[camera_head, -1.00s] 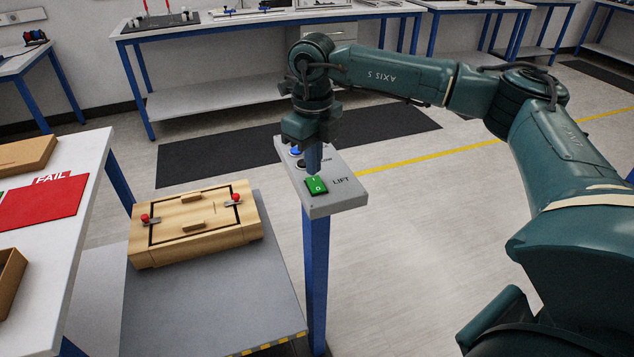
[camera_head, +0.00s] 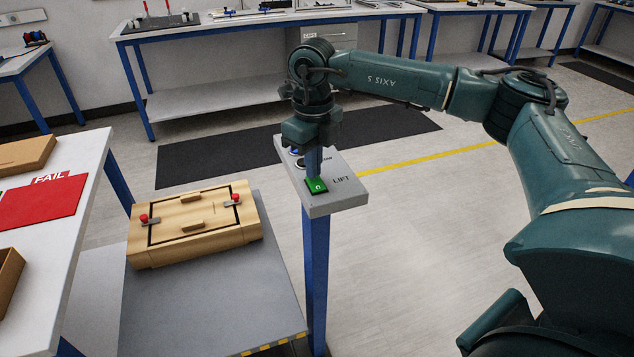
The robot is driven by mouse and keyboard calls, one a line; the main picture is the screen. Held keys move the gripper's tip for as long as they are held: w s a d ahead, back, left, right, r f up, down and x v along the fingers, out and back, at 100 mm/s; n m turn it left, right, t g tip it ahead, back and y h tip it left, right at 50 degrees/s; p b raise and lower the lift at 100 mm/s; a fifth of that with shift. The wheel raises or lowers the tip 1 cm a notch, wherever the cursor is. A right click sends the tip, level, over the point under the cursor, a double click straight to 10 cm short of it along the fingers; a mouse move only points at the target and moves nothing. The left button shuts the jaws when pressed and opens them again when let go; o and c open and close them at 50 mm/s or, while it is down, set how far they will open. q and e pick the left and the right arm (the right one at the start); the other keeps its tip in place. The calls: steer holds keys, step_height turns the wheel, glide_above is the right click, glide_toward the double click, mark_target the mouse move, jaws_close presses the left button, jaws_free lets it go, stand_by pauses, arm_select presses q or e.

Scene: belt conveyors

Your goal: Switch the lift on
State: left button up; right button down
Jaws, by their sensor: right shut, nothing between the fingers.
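The lift's control panel (camera_head: 345,200) is a grey box on a blue post, marked LIFT. On it a green rocker switch (camera_head: 318,187) shows its "0" end, nearest me. My right gripper (camera_head: 314,174) points straight down with its shut fingertips at the far end of the switch, covering the "I" mark. It looks in touch with the switch, but I cannot be sure. A blue button (camera_head: 296,152) sits farther back on the panel, partly hidden by the gripper. The grey lift platform (camera_head: 215,300) carries a wooden box (camera_head: 195,222) with red knobs. My left gripper is not in view.
A white table (camera_head: 85,195) with a red FAIL mat (camera_head: 42,203) stands at the left. Workbenches (camera_head: 250,30) line the back wall. The floor right of the panel is clear, apart from my right arm above it.

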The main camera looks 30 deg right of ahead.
steer(key=shift+f, duration=0.35)
steer(key=shift+r, duration=0.15)
steer(key=shift+r+p, duration=2.3)
steer(key=shift+r, duration=1.15)
